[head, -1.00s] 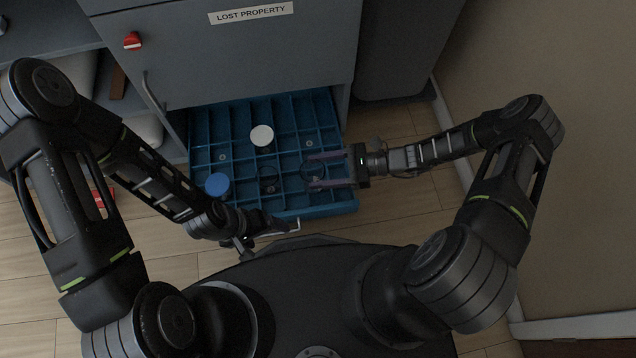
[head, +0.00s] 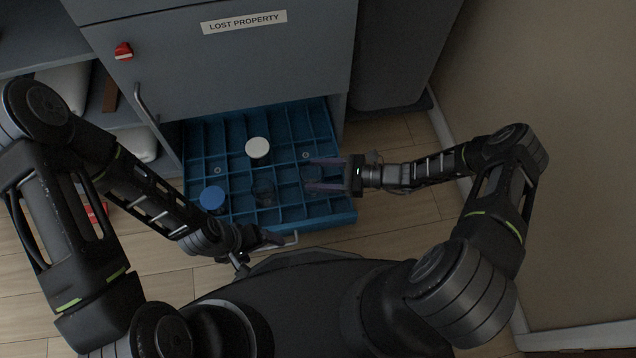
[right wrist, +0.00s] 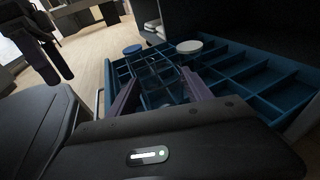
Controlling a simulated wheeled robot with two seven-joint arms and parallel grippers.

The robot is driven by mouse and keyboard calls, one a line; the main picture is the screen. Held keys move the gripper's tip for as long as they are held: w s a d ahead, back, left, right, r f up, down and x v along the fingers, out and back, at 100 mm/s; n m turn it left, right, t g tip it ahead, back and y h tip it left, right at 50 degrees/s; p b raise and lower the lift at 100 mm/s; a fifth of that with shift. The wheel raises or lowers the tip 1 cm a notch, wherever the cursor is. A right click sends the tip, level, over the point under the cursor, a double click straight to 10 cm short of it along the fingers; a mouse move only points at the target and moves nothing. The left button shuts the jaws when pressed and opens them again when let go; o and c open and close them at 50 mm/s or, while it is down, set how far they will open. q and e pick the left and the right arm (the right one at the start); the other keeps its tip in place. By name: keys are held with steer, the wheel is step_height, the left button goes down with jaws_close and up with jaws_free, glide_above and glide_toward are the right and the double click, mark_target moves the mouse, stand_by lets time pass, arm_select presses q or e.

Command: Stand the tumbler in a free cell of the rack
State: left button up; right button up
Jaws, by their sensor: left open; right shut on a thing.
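The blue rack (head: 345,215) of square cells fills the pulled-out drawer. My right gripper (head: 312,174) reaches in from the right, over the rack's right part, and is shut on the clear tumbler (head: 313,181). The tumbler is faint; in the right wrist view (right wrist: 160,88) it shows between the fingers. I cannot tell whether its base is inside a cell. Another clear glass (head: 263,191) stands in a cell to the left. My left gripper (head: 272,239) is open at the drawer's front, by the pale handle (head: 291,240).
A blue-lidded container (head: 212,198) stands in the front left of the rack, and a white-lidded one (head: 257,148) farther back. Several cells look empty, some with small round marks. The cabinet front (head: 220,65) rises behind the drawer; a wall stands at right.

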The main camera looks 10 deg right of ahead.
steer(key=shift+f, duration=0.2)
step_height(320, 180, down, 4)
steer(key=shift+r+b, duration=0.15)
steer(key=shift+b, duration=0.6)
steer(key=shift+r, duration=0.1)
steer(key=o, duration=1.6)
steer(key=shift+c, duration=0.2)
steer(key=p+v, duration=0.1)
steer(key=v, duration=1.1)
